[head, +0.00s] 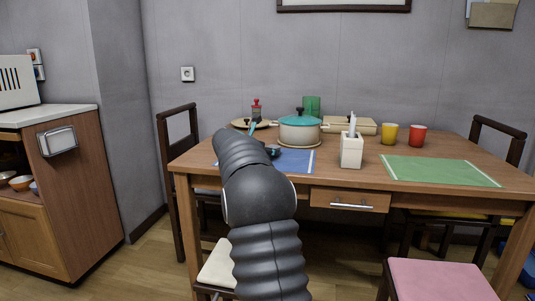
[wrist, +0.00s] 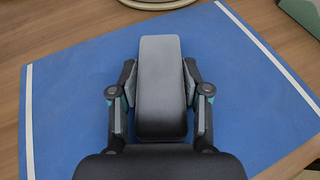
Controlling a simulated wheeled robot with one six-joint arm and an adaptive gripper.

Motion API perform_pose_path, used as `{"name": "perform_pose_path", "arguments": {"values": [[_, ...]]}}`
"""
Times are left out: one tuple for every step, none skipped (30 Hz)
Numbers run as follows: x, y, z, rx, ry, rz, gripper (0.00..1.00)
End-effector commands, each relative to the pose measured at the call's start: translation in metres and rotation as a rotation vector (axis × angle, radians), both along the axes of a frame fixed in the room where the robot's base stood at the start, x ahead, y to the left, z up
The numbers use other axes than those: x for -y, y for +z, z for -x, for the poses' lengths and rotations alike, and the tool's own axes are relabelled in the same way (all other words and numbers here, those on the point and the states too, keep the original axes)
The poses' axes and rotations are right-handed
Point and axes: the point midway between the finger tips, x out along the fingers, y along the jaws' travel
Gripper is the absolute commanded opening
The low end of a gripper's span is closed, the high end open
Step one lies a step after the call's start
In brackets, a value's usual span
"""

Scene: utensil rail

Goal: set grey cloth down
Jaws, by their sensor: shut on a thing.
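The grey cloth (wrist: 160,80) shows in the wrist view as a smooth, flat, block-like folded piece. My gripper (wrist: 160,88) is shut on it, with one finger against each long side. The cloth is over the blue placemat (wrist: 70,100), which has white stripes near its ends. I cannot tell whether the cloth touches the mat. In the head view the blue placemat (head: 298,160) lies at the left front of the wooden table, and my arm hides much of the gripper and the cloth.
A teal-lidded pot (head: 299,130) stands behind the blue mat. A white utensil holder (head: 351,151) stands at its right. A green placemat (head: 440,171), a yellow cup (head: 389,133) and a red cup (head: 418,136) are farther right. The green mat is bare.

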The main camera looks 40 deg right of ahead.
Motion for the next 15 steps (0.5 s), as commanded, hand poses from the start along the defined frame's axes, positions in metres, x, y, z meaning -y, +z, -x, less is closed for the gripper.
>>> {"name": "perform_pose_path", "arguments": {"values": [[0.0, 0.0005, 0.0, 0.0, 0.0, 0.0, 0.13], [0.0, 0.0005, 0.0, 0.0, 0.0, 0.0, 0.13], [0.0, 0.0, 0.0, 0.0, 0.0, 0.0, 0.13], [0.0, -0.0008, 0.0, 0.0, 0.0, 0.0, 0.13], [0.0, -0.0016, 0.0, 0.0, 0.0, 0.0, 0.13], [0.0, -0.0028, 0.0, -0.001, 0.0, 0.0, 0.13], [0.0, -0.0036, 0.0, -0.001, 0.0, 0.0, 0.13], [0.0, -0.0028, 0.0, 0.0, 0.0, 0.0, 0.54], [0.0, -0.0027, 0.0, 0.0, 0.0, 0.0, 0.64], [0.0, -0.0027, 0.0, 0.0, 0.0, 0.0, 0.72], [0.0, -0.0027, 0.0, 0.0, 0.0, 0.0, 0.72], [0.0, -0.0027, 0.0, 0.0, 0.0, 0.0, 0.72], [0.0, -0.0027, 0.0, 0.0, 0.0, 0.0, 0.72], [0.0, -0.0027, 0.0, 0.0, 0.0, 0.0, 0.72], [0.0, -0.0027, 0.0, 0.0, 0.0, 0.0, 0.72]]}}
